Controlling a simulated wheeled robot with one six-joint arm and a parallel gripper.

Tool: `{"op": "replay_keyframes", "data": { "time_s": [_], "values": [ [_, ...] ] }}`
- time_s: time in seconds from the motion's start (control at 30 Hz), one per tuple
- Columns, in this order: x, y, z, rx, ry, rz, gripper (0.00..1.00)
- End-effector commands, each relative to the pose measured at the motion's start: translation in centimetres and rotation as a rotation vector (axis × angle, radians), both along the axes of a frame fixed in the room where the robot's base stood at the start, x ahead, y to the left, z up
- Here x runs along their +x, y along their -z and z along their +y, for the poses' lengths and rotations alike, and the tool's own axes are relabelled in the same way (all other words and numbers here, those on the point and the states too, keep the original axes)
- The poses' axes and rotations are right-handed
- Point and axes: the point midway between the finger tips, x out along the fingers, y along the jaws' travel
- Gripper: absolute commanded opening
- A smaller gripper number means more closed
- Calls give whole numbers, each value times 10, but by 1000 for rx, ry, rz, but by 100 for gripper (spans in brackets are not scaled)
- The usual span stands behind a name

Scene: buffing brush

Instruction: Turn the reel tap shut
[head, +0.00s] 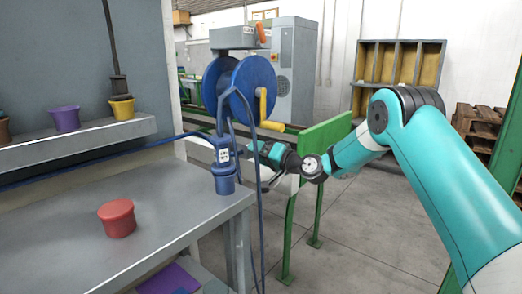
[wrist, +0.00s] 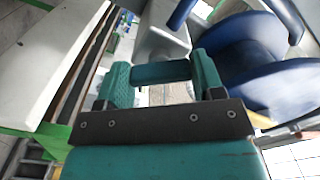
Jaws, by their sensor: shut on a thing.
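The blue hose reel (head: 240,85) with a yellow crank handle (head: 268,110) stands at the bench's right corner. It also shows large at the right in the wrist view (wrist: 250,60). My gripper (head: 257,149) is just below and right of the reel, beside its hanging blue hoses. In the wrist view my gripper (wrist: 162,68) has a finger on each side of a teal bar, which I take for the reel tap's handle (wrist: 161,73), and is shut on it. The tap's body and its turn angle cannot be made out.
A grey bench (head: 165,215) carries a red pot (head: 117,218). A shelf (head: 85,142) behind holds several coloured pots. A green panel stand (head: 325,135) is close behind my wrist. Open floor (head: 370,225) lies to the right, before a wooden rack (head: 400,62).

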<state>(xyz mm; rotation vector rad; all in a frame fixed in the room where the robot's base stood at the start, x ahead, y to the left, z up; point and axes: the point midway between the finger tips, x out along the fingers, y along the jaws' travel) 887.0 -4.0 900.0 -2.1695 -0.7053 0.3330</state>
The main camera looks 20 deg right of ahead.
Motion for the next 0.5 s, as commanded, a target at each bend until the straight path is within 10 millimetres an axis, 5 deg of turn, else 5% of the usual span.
{"op": "replay_keyframes", "data": {
  "time_s": [0.5],
  "values": [
    [0, -3, 0, 376, 1, 272, 38]
  ]
}}
